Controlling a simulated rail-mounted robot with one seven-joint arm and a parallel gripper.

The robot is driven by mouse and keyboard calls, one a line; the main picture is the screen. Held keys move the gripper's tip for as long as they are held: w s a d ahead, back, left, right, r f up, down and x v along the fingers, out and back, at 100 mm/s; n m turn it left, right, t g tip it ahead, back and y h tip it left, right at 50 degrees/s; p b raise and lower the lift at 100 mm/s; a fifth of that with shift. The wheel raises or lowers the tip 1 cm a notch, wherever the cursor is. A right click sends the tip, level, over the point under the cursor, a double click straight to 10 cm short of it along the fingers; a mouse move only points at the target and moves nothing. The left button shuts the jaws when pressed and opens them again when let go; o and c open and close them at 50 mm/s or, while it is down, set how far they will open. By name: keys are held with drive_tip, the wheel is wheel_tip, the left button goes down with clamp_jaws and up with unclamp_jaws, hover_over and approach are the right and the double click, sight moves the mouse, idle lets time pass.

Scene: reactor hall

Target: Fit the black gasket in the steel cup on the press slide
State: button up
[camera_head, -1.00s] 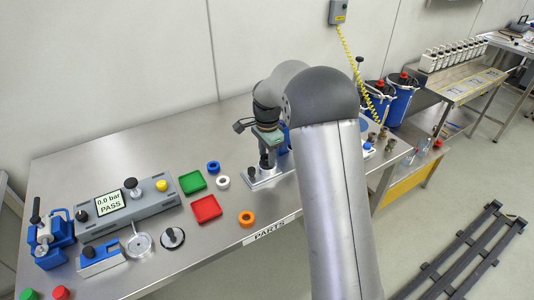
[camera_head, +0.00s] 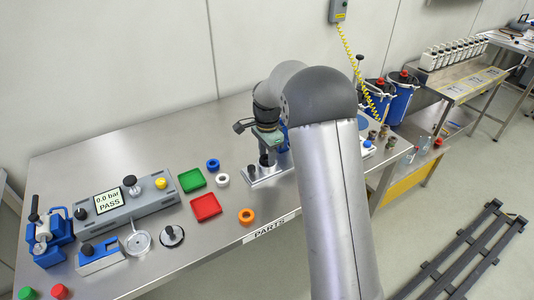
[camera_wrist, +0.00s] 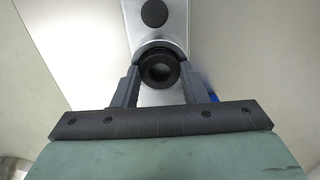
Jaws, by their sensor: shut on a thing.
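My gripper (camera_wrist: 157,84) points down over the steel press slide (camera_head: 275,174) on the bench, in front of a mostly hidden blue press body. In the wrist view its two fingers are shut on the black gasket (camera_wrist: 159,72), a thick dark ring. The slide's grey plate (camera_wrist: 172,28) lies behind the gasket, with a black knob (camera_wrist: 154,13) farther along it. A grey curved rim (camera_wrist: 151,44) shows just beyond the gasket and looks like the steel cup. The gasket hides most of it, so I cannot tell whether the gasket is inside or above it.
Left of the slide lie blue (camera_head: 213,165), white (camera_head: 222,181) and orange (camera_head: 246,216) rings, with green (camera_head: 192,180) and red (camera_head: 206,207) trays. A grey test fixture (camera_head: 127,206) stands farther left. Blue canisters (camera_head: 401,95) stand right of my arm. Bare bench lies in front of the trays.

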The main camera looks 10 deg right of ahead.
drive_tip(key=o, duration=1.3)
drive_tip(key=shift+r+p, duration=2.3)
drive_tip(key=shift+r, duration=1.2)
